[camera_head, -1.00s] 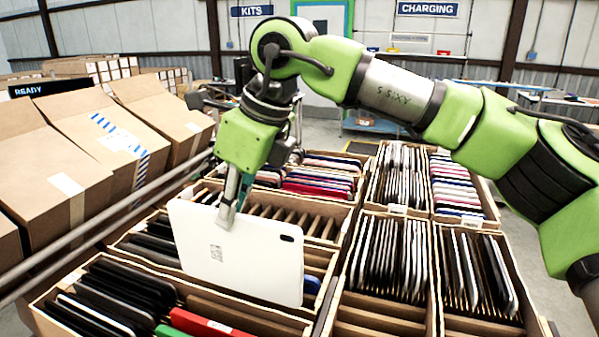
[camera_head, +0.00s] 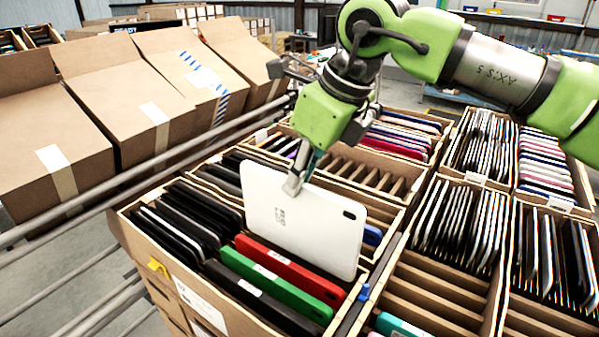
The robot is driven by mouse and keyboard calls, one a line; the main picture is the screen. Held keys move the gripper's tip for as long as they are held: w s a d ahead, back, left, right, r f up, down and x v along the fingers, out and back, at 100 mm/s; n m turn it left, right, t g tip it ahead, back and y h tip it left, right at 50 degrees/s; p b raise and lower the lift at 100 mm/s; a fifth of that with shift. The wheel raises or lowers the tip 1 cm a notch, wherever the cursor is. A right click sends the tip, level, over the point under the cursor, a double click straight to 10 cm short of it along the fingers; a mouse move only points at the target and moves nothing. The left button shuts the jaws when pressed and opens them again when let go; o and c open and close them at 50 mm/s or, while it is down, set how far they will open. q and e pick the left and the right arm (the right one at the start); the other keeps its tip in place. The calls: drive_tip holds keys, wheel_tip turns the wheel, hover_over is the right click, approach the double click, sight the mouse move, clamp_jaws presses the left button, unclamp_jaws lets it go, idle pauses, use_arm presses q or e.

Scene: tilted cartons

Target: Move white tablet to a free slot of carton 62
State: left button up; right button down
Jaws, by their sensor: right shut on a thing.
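The white tablet (camera_head: 325,228) is a flat slab with a small label and a dark camera spot at its upper right corner. My right gripper (camera_head: 294,184) is shut on its top edge. The tablet hangs upright over the front bin, just behind a red-cased tablet (camera_head: 288,265); I cannot tell whether its lower edge is inside a slot. Several tilted brown cartons (camera_head: 130,102) stand in a row at the left. I can read no number 62 on any of them, and their slots are hidden. My left gripper is not in view.
Slotted bins full of tablets fill the middle and right. Empty slots (camera_head: 440,292) show at lower right, and more (camera_head: 375,175) behind the white tablet. Metal rails (camera_head: 150,170) run between the bins and the cartons. A green-cased tablet (camera_head: 275,285) sits in the front bin.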

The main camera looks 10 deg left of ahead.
sight(295, 252)
drive_tip(key=shift+f+b, duration=1.5)
drive_tip(key=shift+f, duration=0.35)
drive_tip(key=shift+f+b, duration=4.6)
drive_tip(key=shift+f, duration=0.8)
drive_tip(key=shift+f+b, duration=0.3)
drive_tip(key=c, duration=2)
unclamp_jaws()
drive_tip(key=v, duration=1.2)
drive_tip(key=shift+s, duration=0.1)
drive_tip(key=shift+r, duration=0.1)
